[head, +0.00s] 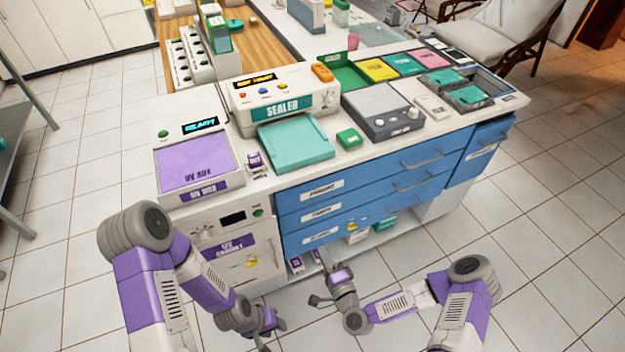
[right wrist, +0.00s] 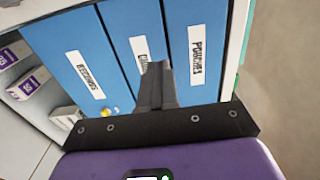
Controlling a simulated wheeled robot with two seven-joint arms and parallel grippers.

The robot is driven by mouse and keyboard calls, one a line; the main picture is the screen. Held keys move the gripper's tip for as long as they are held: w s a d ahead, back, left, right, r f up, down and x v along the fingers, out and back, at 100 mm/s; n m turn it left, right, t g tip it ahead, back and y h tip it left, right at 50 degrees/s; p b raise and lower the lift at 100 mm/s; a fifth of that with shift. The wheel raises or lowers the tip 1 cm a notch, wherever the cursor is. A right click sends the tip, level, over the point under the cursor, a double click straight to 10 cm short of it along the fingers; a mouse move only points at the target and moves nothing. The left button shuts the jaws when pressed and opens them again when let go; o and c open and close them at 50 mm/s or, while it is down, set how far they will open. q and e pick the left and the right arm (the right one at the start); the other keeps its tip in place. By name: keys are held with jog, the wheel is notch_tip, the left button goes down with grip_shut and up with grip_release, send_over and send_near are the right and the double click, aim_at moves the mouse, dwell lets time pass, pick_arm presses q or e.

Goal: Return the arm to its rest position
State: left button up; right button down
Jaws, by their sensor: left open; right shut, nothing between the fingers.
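My left gripper (head: 272,326) hangs low in front of the white UV cabinet at the bottom of the head view. It is open, with nothing seen between its fingers. My right gripper (head: 322,282) is in front of the lower part of the blue drawer unit (head: 365,193). In the right wrist view its fingers (right wrist: 157,85) are shut together and empty, in front of the labelled drawer fronts (right wrist: 115,50). The drawers look closed. Whether the fingertips touch a drawer front cannot be told.
The counter above holds the UV box (head: 195,165), sealer (head: 283,100), teal tray (head: 296,146), green block (head: 349,138) and light box (head: 383,110). An open shelf with small boxes (head: 358,234) lies under the drawers. Tiled floor (head: 560,250) is clear at right.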

jog(key=s+a+f+n+g+y+p, duration=0.2)
jog(key=s+a+f+n+g, duration=0.15)
jog(key=n+g, duration=0.25)
jog(key=s+d+n+g+h+p, duration=0.1)
jog(key=s+d+n+g+h, duration=0.1)
jog(key=s+g, duration=0.3)
jog(key=s+d+f+n+g+h+p, duration=0.1)
jog(key=s+d+n+g+h, duration=0.1)
jog(key=s+d+g, duration=0.3)
jog(key=s+n, duration=0.1)
jog(key=s, duration=0.3)
jog(key=shift+d+f, duration=0.15)
jog(key=shift+d, duration=0.1)
